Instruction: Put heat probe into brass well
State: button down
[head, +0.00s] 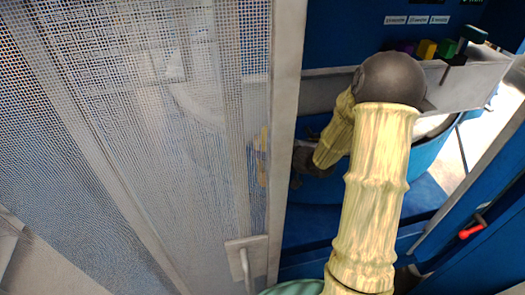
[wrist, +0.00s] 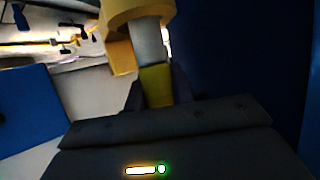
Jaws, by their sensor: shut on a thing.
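In the wrist view my gripper (wrist: 158,88) is shut on a yellow grip, which I take to be part of the heat probe (wrist: 155,82). A grey metal shaft runs from this grip away from my jaws. Its far end meets a yellow, brass-like round piece (wrist: 135,12) at the top edge, perhaps the brass well. I cannot tell whether the shaft is inside this piece or in front of it. In the head view my sleeved arm reaches down behind a grey ledge, and the held probe and the well are not clearly visible there.
A mesh door or panel (head: 140,120) with a pale frame post fills the left of the head view. A grey ledge (head: 465,85) with several small coloured blocks stands at upper right. A blue panel (wrist: 30,110) is at left in the wrist view. A red handle (head: 471,231) is at right.

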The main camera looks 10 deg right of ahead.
jog(key=shift+w+f+b, duration=0.1)
jog(key=shift+f+b, duration=0.25)
jog(key=shift+f, duration=0.15)
jog(key=shift+d+f, duration=0.1)
jog(key=shift+f, duration=0.1)
jog(key=shift+f+b, duration=0.2)
jog(key=shift+b, duration=0.15)
jog(key=shift+f+b, duration=0.5)
jog(key=shift+f, duration=0.15)
jog(key=c, duration=1.1)
grip_release()
